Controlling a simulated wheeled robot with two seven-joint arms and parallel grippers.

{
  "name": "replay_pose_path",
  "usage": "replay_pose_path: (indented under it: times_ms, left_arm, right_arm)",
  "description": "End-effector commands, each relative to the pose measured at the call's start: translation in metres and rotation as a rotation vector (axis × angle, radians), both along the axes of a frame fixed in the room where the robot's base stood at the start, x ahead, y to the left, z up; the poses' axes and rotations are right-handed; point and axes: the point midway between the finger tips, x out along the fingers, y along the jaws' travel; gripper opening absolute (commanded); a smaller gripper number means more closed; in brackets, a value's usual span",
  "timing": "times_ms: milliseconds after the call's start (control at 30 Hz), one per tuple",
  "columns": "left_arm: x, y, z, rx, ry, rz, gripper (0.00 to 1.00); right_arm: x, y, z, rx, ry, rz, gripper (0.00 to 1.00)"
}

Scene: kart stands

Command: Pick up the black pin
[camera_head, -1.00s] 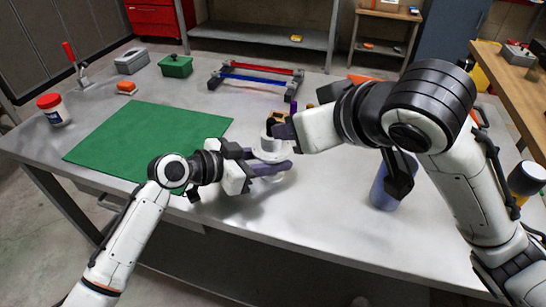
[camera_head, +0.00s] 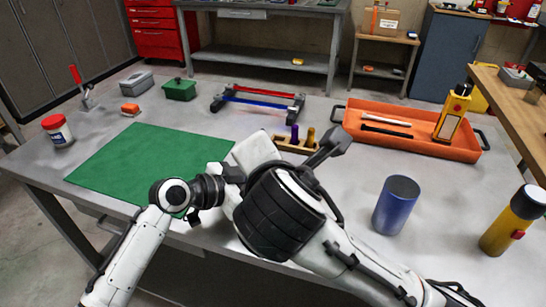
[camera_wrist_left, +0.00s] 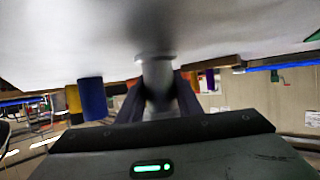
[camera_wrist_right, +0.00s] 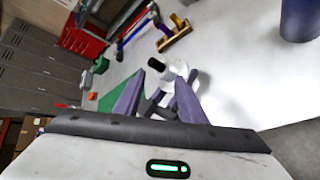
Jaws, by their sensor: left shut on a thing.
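My left gripper (camera_wrist_left: 158,95) is shut on a pale grey, round part (camera_wrist_left: 157,76); the head view hides this behind my right arm. I cannot tell whether this is the black pin or an opening. My right gripper (camera_wrist_right: 158,78) has its purple-grey fingers apart on either side of the view, close to the part and my left gripper. A wooden pin block (camera_head: 284,143) holds a purple pin (camera_head: 294,133) and a gold pin (camera_head: 311,137).
A green mat (camera_head: 140,160) covers the left. A red-and-blue bar frame (camera_head: 258,100) lies behind the block.

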Motion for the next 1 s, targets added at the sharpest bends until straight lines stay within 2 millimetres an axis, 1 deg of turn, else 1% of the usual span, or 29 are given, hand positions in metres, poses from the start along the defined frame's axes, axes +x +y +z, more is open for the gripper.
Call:
replay_pose_path:
  times_ms: [33, 200, 300, 433, 567, 633, 900, 1000]
  left_arm:
    - [0.0, 0.0, -0.001, 0.001, 0.002, 0.0, 0.0]
    - [0.0, 0.0, -0.001, 0.001, 0.002, 0.0, 0.0]
    - [0.0, 0.0, -0.001, 0.001, 0.002, 0.0, 0.0]
    - [0.0, 0.0, -0.001, 0.001, 0.002, 0.0, 0.0]
    - [0.0, 0.0, -0.001, 0.001, 0.002, 0.0, 0.0]
    - [0.0, 0.0, -0.001, 0.001, 0.002, 0.0, 0.0]
    - [0.0, 0.0, -0.001, 0.001, 0.002, 0.0, 0.0]
    - [0.0, 0.0, -0.001, 0.002, 0.001, 0.0, 0.0]
  right_arm:
    - [-0.003, 0.005, 0.0, -0.101, -0.014, 0.042, 0.37]
    - [-0.012, 0.013, 0.005, -0.45, -0.056, 0.166, 0.37]
    - [-0.018, 0.017, 0.009, -0.622, -0.069, 0.218, 0.37]
    - [-0.023, 0.02, 0.013, -0.784, -0.076, 0.266, 0.37]
    - [-0.026, 0.022, 0.015, -0.871, -0.078, 0.291, 0.37]
    - [-0.022, 0.021, 0.014, -0.891, -0.077, 0.295, 0.37]
    - [0.019, 0.014, -0.004, -0.898, -0.075, 0.296, 0.37]
    - [0.03, 0.013, -0.008, -0.897, -0.078, 0.296, 0.37]
